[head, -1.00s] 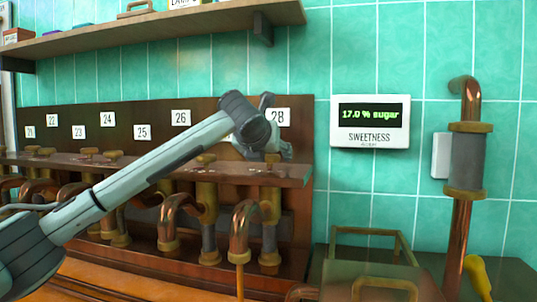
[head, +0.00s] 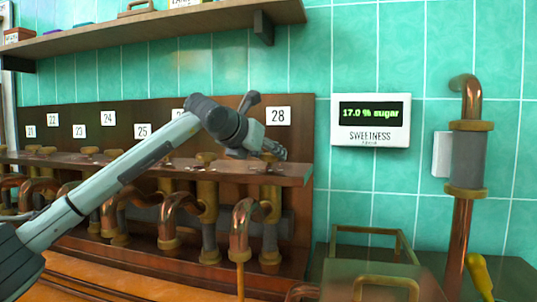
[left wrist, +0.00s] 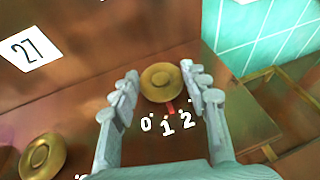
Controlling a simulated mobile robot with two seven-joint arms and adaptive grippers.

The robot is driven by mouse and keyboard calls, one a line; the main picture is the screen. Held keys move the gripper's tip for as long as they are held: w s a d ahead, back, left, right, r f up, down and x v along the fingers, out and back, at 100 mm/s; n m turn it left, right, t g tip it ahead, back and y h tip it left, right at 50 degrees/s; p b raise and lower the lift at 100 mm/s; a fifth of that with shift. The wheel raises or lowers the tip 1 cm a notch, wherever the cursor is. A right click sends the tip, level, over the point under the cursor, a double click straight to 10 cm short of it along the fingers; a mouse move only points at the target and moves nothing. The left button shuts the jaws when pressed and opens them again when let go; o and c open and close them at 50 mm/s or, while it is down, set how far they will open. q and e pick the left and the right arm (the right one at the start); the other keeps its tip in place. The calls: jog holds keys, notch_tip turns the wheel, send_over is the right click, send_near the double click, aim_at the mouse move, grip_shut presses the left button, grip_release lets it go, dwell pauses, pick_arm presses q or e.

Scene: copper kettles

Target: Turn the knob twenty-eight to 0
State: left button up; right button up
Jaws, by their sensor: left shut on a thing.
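Knob twenty-eight is a round brass knob (left wrist: 161,83) in the left wrist view, with a red pointer below it. The scale marks 0, 1 and 2 (left wrist: 167,127) are on the shelf, and the pointer points at about the 1. My left gripper (left wrist: 160,72) has a finger on each side of this knob and is shut on it. In the head view my left gripper (head: 275,150) is at the right end of the rack, below the 28 label (head: 278,116), and largely hides the knob. My right gripper is not in view.
A neighbouring brass knob (left wrist: 42,158) sits lower left in the left wrist view, near the 27 label (left wrist: 28,49). Copper pipes (head: 240,235) hang below the rack shelf (head: 300,172). The sweetness display (head: 371,121) reads 17.0 % sugar. A copper column (head: 465,150) stands at right.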

pick_arm(q)
jog(key=m+g+h, duration=0.1)
jog(key=m+g+h+p, duration=0.1)
jog(key=m+h, duration=0.1)
jog(key=shift+w+a+r+m+g+h+p, duration=0.15)
jog(key=shift+w+a+m+g+h+p, duration=0.15)
jog(key=shift+g+p, duration=0.1)
jog(key=shift+m+g+h, duration=0.3)
jog(key=shift+m, duration=0.1)
jog(key=shift+m+g+h, duration=0.4)
jog(key=shift+m+g, duration=0.1)
jog(key=shift+w+a+m+g+h, duration=0.15)
jog(key=shift+m+g+h, duration=0.55)
jog(key=shift+m+g, duration=0.8)
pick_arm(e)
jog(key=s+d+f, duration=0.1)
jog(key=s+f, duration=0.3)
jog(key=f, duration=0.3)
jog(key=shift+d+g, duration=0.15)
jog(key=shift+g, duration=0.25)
pick_arm(q)
jog(key=shift+m+g, duration=0.3)
jog(key=o, duration=1.2)
jog(key=shift+c, duration=0.2)
